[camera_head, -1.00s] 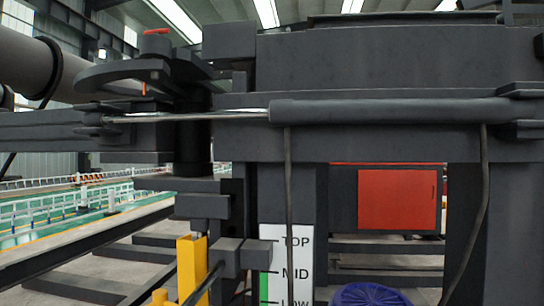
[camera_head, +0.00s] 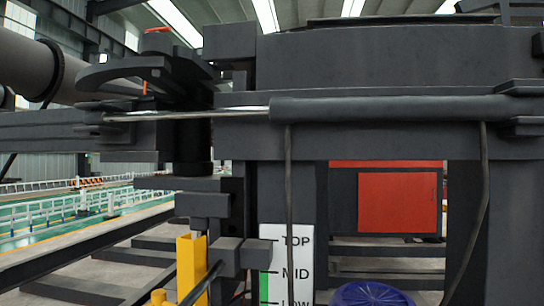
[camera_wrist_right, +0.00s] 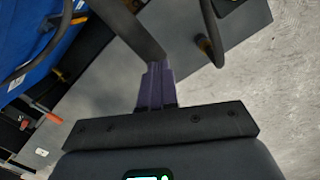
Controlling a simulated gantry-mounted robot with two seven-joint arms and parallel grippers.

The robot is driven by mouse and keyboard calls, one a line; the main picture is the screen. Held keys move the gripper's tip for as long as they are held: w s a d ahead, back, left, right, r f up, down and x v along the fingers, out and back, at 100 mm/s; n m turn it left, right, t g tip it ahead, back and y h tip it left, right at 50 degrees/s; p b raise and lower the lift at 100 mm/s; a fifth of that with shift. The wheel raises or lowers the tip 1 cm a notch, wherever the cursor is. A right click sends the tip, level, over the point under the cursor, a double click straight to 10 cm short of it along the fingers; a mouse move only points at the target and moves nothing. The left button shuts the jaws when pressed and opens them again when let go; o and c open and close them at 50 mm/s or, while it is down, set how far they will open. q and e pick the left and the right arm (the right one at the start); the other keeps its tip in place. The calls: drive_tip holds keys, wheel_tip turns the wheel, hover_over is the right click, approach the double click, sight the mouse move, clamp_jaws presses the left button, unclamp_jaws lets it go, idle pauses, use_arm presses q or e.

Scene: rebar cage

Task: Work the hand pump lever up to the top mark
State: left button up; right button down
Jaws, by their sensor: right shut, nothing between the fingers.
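A white scale plate (camera_head: 301,258) with TOP, MID and LOW marks stands low in the middle of the head view. A green strip (camera_head: 264,287) on its left edge reaches from near LOW to about MID. A thin dark rod (camera_head: 203,284) slants in front of a yellow post beside it; I cannot tell if this is the pump lever. My right gripper (camera_wrist_right: 157,82) shows in the right wrist view, its purple fingers shut and empty. A dark flat bar (camera_wrist_right: 128,28) lies just beyond the fingertips; contact is unclear. My left gripper is not in view.
The yellow post (camera_head: 186,268) stands left of the scale. A blue round tub (camera_head: 370,294) sits at bottom right of it. A red panel (camera_head: 398,203) is behind. In the right wrist view, a bent dark tube (camera_wrist_right: 211,38) rises right of the fingers, over grey floor (camera_wrist_right: 285,75).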

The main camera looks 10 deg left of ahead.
drive_tip(key=shift+r, duration=0.15)
drive_tip(key=w+r+p, duration=0.4)
drive_tip(key=r+p, duration=0.1)
drive_tip(key=r, duration=0.5)
drive_tip(key=w+r+p, duration=0.3)
drive_tip(key=r+p, duration=0.1)
drive_tip(key=r, duration=0.7)
drive_tip(key=shift+w+d+p, duration=0.15)
drive_tip(key=shift+w+p, duration=0.2)
drive_tip(key=shift+p, duration=0.05)
idle(0.7)
drive_tip(key=shift+s+f, duration=0.4)
drive_tip(key=shift+f, duration=0.15)
drive_tip(key=shift+f, duration=0.1)
